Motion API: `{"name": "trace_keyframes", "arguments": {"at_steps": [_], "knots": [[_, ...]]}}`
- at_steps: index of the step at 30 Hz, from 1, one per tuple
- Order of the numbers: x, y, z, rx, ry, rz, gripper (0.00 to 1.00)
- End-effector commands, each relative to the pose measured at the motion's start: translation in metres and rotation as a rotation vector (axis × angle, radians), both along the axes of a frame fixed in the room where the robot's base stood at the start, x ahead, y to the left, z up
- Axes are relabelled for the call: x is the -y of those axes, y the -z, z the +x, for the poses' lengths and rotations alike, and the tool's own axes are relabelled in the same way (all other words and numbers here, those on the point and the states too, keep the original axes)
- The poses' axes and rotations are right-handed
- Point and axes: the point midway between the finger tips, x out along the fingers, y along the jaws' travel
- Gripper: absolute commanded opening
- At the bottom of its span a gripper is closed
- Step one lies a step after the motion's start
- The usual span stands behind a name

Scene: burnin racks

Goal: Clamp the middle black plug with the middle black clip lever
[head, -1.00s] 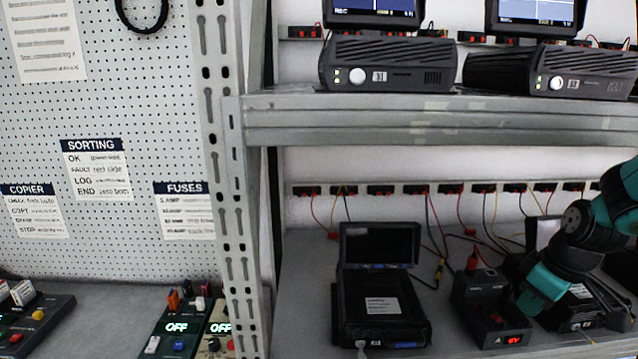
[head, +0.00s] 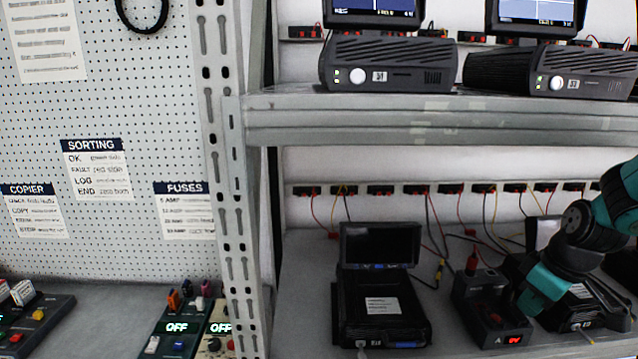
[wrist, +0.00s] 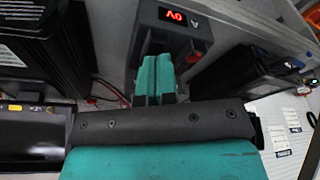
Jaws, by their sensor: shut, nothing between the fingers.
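My gripper shows in the wrist view as two teal fingers (wrist: 155,78) pressed together, shut and empty. They are in front of a dark power box (wrist: 178,28) with a red lit display. In the head view, my gripper end is beside the same power box (head: 478,312) on the lower shelf, at its right; the fingertips are hidden there. A row of small black and red connectors (head: 380,190) with thin wires runs along the wall strip behind. I cannot tell which of them is the middle black plug or its clip lever.
A black unit with a raised screen (head: 382,310) stands left of the power box, and another dark unit (head: 578,310) stands right, under my arm. Loose wires lie behind them. The upper shelf (head: 400,122) overhangs. Bare shelf (head: 302,290) shows at the left.

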Motion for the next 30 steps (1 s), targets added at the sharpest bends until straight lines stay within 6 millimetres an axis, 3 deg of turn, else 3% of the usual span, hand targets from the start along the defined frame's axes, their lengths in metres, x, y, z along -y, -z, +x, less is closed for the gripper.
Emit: {"name": "trace_keyframes", "arguments": {"at_steps": [30], "knots": [[0.000,0.011,0.000,0.000,0.000,0.000,0.00]]}}
